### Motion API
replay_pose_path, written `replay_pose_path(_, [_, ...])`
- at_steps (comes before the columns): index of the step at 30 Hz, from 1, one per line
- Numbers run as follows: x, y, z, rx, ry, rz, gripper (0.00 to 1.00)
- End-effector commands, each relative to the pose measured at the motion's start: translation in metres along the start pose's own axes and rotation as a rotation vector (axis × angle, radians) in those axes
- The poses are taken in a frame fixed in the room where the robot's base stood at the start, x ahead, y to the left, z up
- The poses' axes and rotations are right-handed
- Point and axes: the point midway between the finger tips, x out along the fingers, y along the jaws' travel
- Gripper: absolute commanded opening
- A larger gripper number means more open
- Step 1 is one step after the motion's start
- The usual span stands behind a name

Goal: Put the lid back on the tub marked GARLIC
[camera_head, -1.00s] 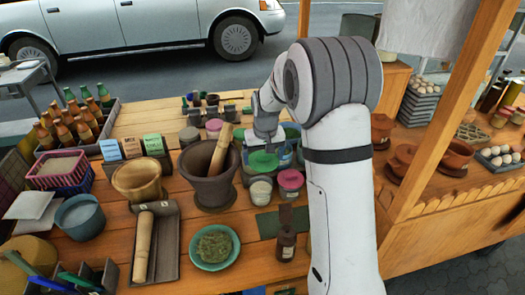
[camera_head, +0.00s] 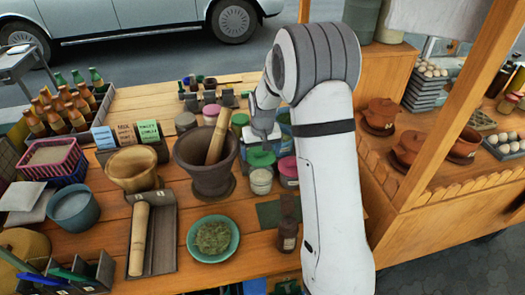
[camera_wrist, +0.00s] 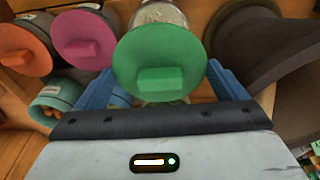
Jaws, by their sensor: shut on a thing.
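My gripper (camera_wrist: 160,84) has its blue fingers on both sides of a round green lid (camera_wrist: 160,50) with a block-shaped knob, and is shut on it. In the head view, my gripper (camera_head: 262,142) is just above the green lid (camera_head: 261,158). A pale glass tub (camera_head: 261,182) stands below the lid in that view. The glass tub (camera_wrist: 160,12) is partly hidden behind the lid in the wrist view. I cannot tell whether lid and tub touch. A teal tub (camera_wrist: 50,102) at left looks open. No GARLIC label is readable.
A pink-lidded tub (camera_wrist: 88,40) and an orange-lidded tub (camera_wrist: 24,46) stand left in the wrist view. The stone mortar (camera_head: 205,175) with a pestle (camera_head: 218,137) stands close left of my gripper in the head view. A green-filled bowl (camera_head: 213,254) lies in front.

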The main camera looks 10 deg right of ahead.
Motion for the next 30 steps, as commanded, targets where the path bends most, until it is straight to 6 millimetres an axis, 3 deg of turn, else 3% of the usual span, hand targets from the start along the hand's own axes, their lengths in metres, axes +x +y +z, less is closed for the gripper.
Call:
replay_pose_path(18, [0.054, 0.001, 0.008, 0.001, -0.001, 0.0, 0.7])
replay_pose_path(30, [0.06, 0.001, 0.009, 0.002, 0.0, 0.0, 0.7])
